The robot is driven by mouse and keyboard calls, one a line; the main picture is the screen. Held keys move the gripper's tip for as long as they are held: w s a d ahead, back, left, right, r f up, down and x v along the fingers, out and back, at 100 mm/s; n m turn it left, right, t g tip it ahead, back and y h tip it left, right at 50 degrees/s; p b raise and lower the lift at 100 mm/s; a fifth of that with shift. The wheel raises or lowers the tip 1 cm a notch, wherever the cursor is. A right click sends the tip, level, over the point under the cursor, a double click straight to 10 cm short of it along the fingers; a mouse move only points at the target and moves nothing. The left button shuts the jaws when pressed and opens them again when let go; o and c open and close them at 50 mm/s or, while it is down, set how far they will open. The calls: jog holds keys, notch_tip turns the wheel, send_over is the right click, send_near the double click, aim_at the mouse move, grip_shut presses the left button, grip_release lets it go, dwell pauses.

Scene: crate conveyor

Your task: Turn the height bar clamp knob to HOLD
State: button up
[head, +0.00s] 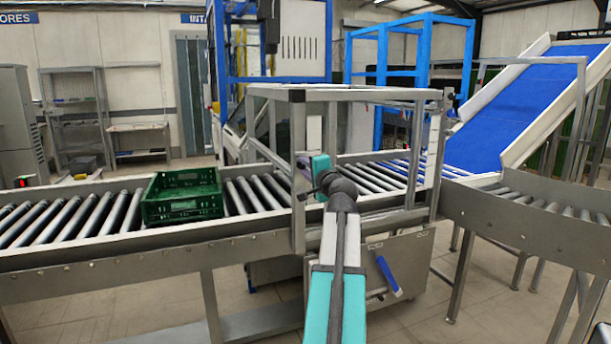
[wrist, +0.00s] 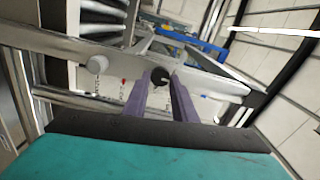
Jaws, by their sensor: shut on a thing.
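A round black knob (wrist: 160,76) sits on a grey metal bar (wrist: 215,82) in the wrist view. The two purple fingers of my gripper (wrist: 160,88) reach up to it, one on each side, and are shut on it. A dark pointer or mark shows at the knob's lower edge. Small lettering on the bar near the fingers is too small to read, so I cannot tell the knob's setting. In the head view my gripper (head: 309,192) is at the near post of the grey frame (head: 298,125), and the knob is not clear there.
A pale grey knob (wrist: 97,64) is left of the black one, with a small red mark (wrist: 123,81) between them. A green crate (head: 183,208) rests on the rollers left of the frame. A blue-handled lever (head: 388,276) is below the conveyor, right of my arm.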

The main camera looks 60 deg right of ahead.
jog(key=shift+a+n, duration=0.1)
jog(key=shift+n, duration=0.2)
jog(key=o, duration=1)
jog(key=shift+w, duration=0.1)
jog(key=shift+o, duration=0.2)
jog(key=v, duration=1.3)
jog(key=shift+s+a, duration=0.25)
jog(key=shift+s, duration=0.1)
